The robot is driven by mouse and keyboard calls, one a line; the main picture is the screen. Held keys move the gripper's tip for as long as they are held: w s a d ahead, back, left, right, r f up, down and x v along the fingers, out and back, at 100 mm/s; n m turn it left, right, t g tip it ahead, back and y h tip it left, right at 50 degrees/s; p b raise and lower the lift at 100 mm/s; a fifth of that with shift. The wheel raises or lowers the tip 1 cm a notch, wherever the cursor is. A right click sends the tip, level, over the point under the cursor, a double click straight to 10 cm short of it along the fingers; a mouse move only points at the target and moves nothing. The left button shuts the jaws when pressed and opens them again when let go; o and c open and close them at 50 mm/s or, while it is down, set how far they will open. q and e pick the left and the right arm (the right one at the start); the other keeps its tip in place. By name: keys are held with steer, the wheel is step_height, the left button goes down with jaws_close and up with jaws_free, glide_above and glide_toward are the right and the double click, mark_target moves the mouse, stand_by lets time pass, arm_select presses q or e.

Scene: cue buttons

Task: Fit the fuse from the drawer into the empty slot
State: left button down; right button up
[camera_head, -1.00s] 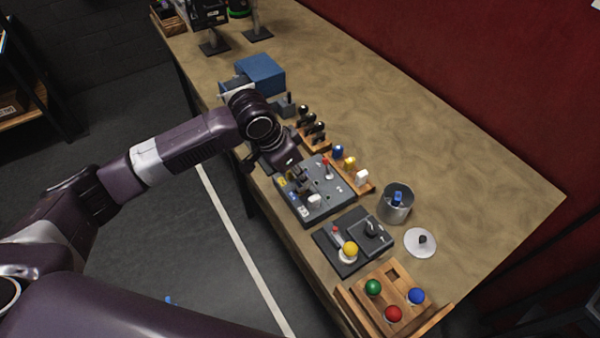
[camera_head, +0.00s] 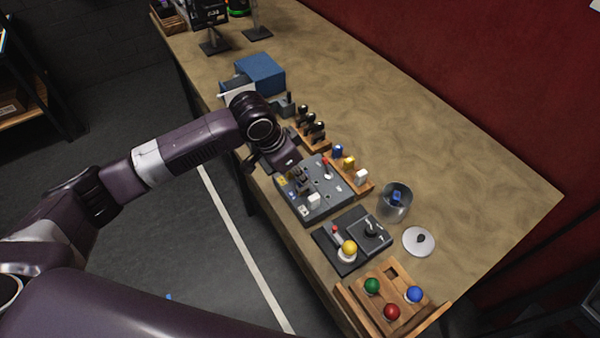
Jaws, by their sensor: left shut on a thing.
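My left gripper (camera_head: 297,176) is over the left part of the dark grey panel (camera_head: 337,203), seen from above. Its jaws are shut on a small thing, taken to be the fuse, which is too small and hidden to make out. The panel carries a red-tipped lever (camera_head: 326,163), a white block (camera_head: 314,200) and small yellow and dark parts near its left edge. The empty slot cannot be told apart. The blue drawer box (camera_head: 262,74) stands farther back, its drawer pulled out to the left and partly behind my wrist. My right gripper is not in view.
A wooden rack (camera_head: 364,186) with blue, yellow and white pieces lies right of the panel. A black-knobbed rack (camera_head: 312,128) stands behind. The right tabletop is clear.

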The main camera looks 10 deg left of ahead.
mark_target(307, 173)
arm_select(q)
steer(key=shift+f, duration=1.15)
stand_by(0.7)
steer(key=c, duration=1.8)
jaws_free()
steer(key=shift+c, duration=0.2)
steer(key=shift+o, duration=0.8)
step_height(307, 173, up, 5)
steer(key=p, duration=0.6)
steer(key=shift+r, duration=1)
steer(key=shift+s, duration=0.1)
